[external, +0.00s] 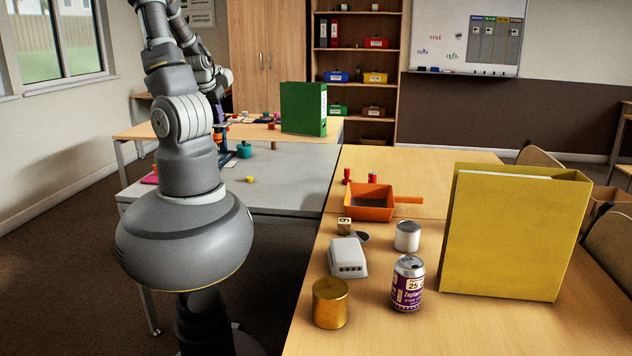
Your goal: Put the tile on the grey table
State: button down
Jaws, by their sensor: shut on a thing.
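The grey table (290,185) stands behind my base, left of the wooden table. My arm rises from the base, bends at the top of the picture and comes down on the far side, where its far links show beside the upright ones. I cannot make out the tile for certain.
A teal pot (244,150) and coloured pieces stand near the grey table's far edge. A green binder (303,108) stands behind. The wooden table holds an orange pan (370,205), a can (407,284), a gold cylinder (330,304) and a yellow binder (512,235). The grey table's right part is clear.

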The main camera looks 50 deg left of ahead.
notch_tip(320, 180, down, 20)
jog(key=shift+w+f, duration=0.1)
jog(key=w+a+b, duration=0.1)
jog(key=w+a, duration=0.2)
jog(key=a, duration=0.1)
jog(key=w+a+f+b, duration=0.1)
jog(key=w+a, duration=0.2)
jog(key=a, duration=0.2)
jog(key=w+a+f+b, duration=0.1)
jog(key=w+a, duration=0.1)
jog(key=a, duration=0.2)
jog(key=shift+w+a+f, duration=0.1)
jog(key=shift+w+a, duration=0.05)
jog(key=shift+w, duration=0.25)
notch_tip(320, 180, down, 4)
jog(key=shift+r+b, duration=0.2)
jog(key=shift+b, duration=0.95)
jog(key=shift+r, duration=0.15)
jog(key=c, duration=1)
grip_release()
